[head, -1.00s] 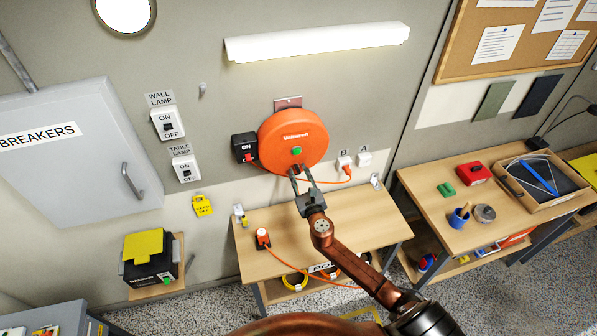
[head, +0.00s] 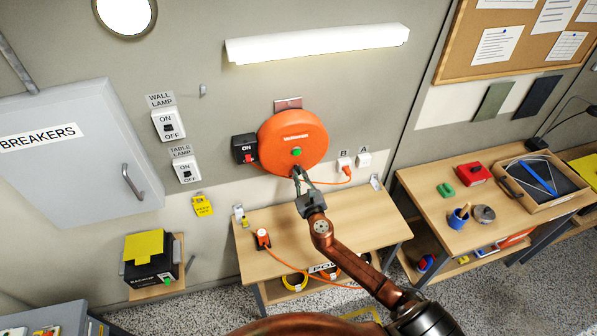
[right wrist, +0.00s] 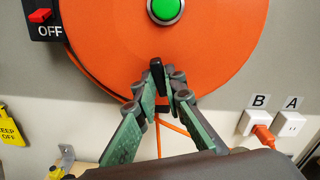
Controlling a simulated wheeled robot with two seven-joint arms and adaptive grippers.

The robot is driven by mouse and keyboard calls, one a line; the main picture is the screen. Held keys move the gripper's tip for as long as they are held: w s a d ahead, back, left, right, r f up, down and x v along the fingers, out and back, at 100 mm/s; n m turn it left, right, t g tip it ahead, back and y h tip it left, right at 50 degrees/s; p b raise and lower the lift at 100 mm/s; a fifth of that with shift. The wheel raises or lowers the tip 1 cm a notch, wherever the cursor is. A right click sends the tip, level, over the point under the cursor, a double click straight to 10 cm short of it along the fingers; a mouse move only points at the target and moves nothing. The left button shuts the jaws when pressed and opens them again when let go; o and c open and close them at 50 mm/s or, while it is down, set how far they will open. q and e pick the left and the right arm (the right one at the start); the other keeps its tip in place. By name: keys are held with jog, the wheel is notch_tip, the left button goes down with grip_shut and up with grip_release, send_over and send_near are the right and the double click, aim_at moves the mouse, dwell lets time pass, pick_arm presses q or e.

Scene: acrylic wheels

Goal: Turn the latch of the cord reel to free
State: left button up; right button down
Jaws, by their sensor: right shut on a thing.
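The orange cord reel (head: 312,136) hangs on the wall, with a green button (head: 296,152) near its middle. It also fills the top of the right wrist view (right wrist: 215,60). Its small black latch (right wrist: 157,70) stands roughly upright at the lower part of the reel's face, below the green button. My right gripper (head: 298,173) reaches up to the reel from below. Its green-sided fingers are shut on the latch (right wrist: 160,84), and the fingertips partly hide it. The latch's markings, if any, cannot be made out. My left gripper is not in view.
A black switch box (head: 244,148) with a red lever sits close left of the reel. An orange cord (head: 325,181) runs to outlet B (head: 344,164); outlet A (head: 364,158) is beside it.

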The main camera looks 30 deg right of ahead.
jog(key=shift+n+p, duration=1.45)
jog(key=shift+n, duration=0.55)
jog(key=shift+a+f, duration=0.1)
jog(key=shift+n+p, duration=1.3)
jog(key=shift+p, duration=0.3)
jog(key=shift+n+p, duration=0.8)
jog(key=shift+n, duration=0.1)
